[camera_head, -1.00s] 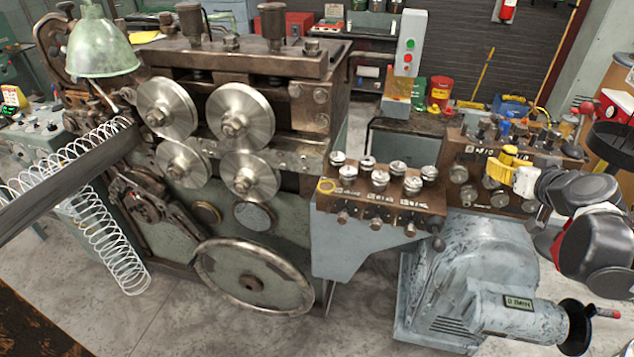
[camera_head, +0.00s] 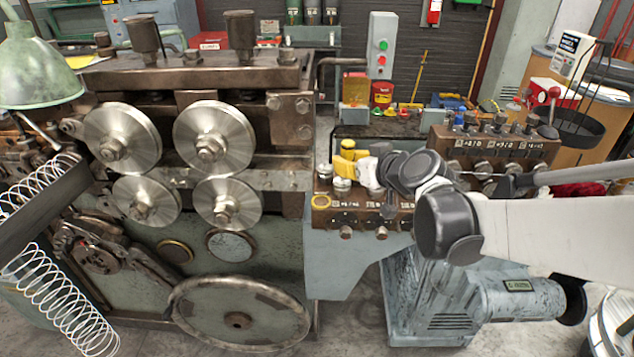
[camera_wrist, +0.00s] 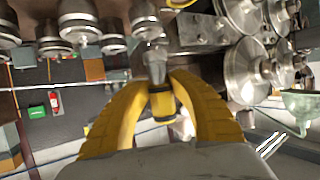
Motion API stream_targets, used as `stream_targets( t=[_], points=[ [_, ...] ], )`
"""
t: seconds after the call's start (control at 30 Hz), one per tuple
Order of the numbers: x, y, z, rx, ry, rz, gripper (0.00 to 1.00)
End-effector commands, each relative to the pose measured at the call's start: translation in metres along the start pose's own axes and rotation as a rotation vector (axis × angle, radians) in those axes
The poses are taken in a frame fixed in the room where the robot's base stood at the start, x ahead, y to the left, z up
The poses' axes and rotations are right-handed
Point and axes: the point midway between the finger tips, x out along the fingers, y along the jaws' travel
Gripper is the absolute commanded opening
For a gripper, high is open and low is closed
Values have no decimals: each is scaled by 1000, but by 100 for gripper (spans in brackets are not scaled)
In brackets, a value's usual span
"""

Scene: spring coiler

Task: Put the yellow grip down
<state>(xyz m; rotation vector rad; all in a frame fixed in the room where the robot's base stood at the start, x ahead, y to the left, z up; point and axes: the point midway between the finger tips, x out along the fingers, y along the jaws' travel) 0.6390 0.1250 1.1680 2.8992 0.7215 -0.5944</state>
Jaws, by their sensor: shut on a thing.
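The yellow grip (camera_wrist: 162,104), a small yellow and black piece with a metal stem, is between the yellow fingers of my gripper (camera_wrist: 160,88) in the wrist view. My gripper is shut on it. In the head view my gripper (camera_head: 345,165) is over the left end of the front brown block (camera_head: 345,218), among its metal knobs, with the grip's yellow top (camera_head: 348,143) showing above the fingers. My wrist hides much of the block's right part. I cannot tell whether the grip touches the block.
Metal knobs (camera_head: 342,184) stand close by. The coiler's large steel rollers (camera_head: 215,138) are to the left. A second brown block (camera_head: 490,148) with several knobs is behind to the right.

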Motion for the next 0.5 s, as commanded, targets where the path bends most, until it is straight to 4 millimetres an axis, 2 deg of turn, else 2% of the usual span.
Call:
stream_targets(
  t=[0.03, 0.2, 0.37, 0.5],
  points=[
    [10, -14, 9, -4, 1, -6, 0],
    [28, -43, 21, -3, 0, -2, 0],
    [34, -53, 24, 0, 2, 1, 0],
    [40, -53, 38, 1, 1, 2, 0]
  ],
)
